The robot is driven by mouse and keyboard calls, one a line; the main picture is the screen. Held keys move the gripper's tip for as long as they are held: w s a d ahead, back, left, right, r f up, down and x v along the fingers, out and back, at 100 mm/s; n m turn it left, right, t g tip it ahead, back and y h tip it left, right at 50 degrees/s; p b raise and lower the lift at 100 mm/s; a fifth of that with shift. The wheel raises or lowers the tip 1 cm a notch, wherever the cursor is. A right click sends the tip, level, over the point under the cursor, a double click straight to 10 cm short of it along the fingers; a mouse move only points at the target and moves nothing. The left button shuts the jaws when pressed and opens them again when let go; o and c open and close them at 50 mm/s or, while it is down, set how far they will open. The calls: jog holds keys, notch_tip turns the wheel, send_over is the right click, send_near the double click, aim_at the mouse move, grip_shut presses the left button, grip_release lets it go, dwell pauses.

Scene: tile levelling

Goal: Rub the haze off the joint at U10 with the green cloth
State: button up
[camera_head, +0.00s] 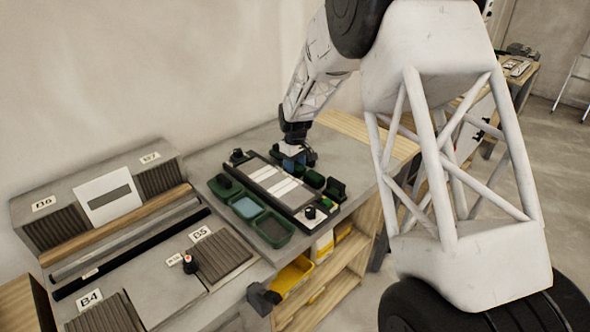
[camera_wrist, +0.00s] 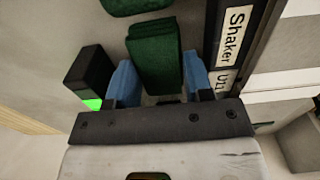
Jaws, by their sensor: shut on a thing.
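My gripper (camera_head: 297,158) is low over the bench, at the far side of a black-framed tile panel (camera_head: 280,185). In the wrist view my gripper's blue fingers (camera_wrist: 160,82) are on either side of a folded dark green cloth (camera_wrist: 156,45), which they hold. The cloth's lower end is partly hidden by the gripper. The panel has grey and white strips with light lines between them. The label U10 and any haze are too small to make out. In the wrist view the panel's black edge carries a label reading "Shaker" (camera_wrist: 234,35).
Green trays stand along the panel's near side, one with blue contents (camera_head: 247,208) and one with dark contents (camera_head: 273,229). Black knobs (camera_head: 310,213) rise from the frame. A black block (camera_wrist: 88,72) is near the left finger.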

jog(key=shift+r, duration=3.95)
jog(key=s+r, duration=0.5)
jog(key=s, duration=0.5)
jog(key=shift+s+a+r, duration=0.15)
jog(key=shift+s+r, duration=0.1)
jog(key=shift+f, duration=0.1)
jog(key=shift+f, duration=3.9)
jog(key=shift+f, duration=0.5)
jog(key=shift+s+a, duration=0.1)
jog(key=shift+a, duration=0.05)
